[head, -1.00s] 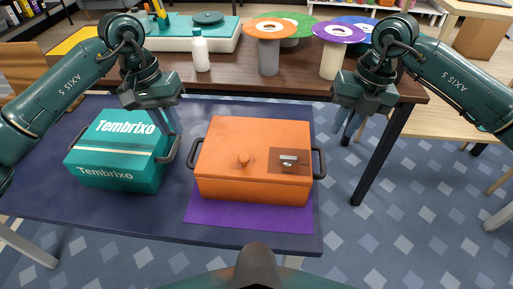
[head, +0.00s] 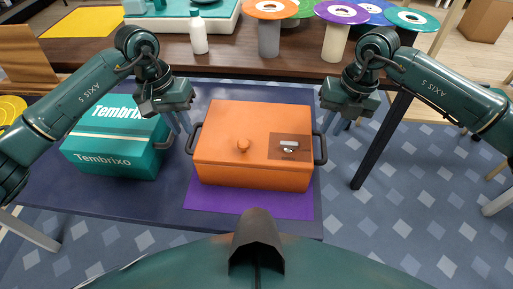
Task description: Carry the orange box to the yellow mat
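The orange box (head: 235,170), with a round knob and a metal latch on a brown patch, sits on a purple mat (head: 250,205) on the dark blue table. It has a dark left handle (head: 193,140) and right handle (head: 321,148). The yellow mat (head: 85,21) lies at the far left on the brown table behind. My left gripper (head: 183,124) is just above the left handle, fingers pointing down and apart. My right gripper (head: 335,125) is above and slightly outside the right handle, its fingers apart. Both look empty. Contact with the handles is not visible.
A teal Tembrixo box (head: 115,160) stands close to the left of the orange box. The brown table (head: 285,68) holds a white bottle (head: 198,35), a teal-and-white board and several coloured discs on stands. Patterned floor (head: 400,190) is open at the right.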

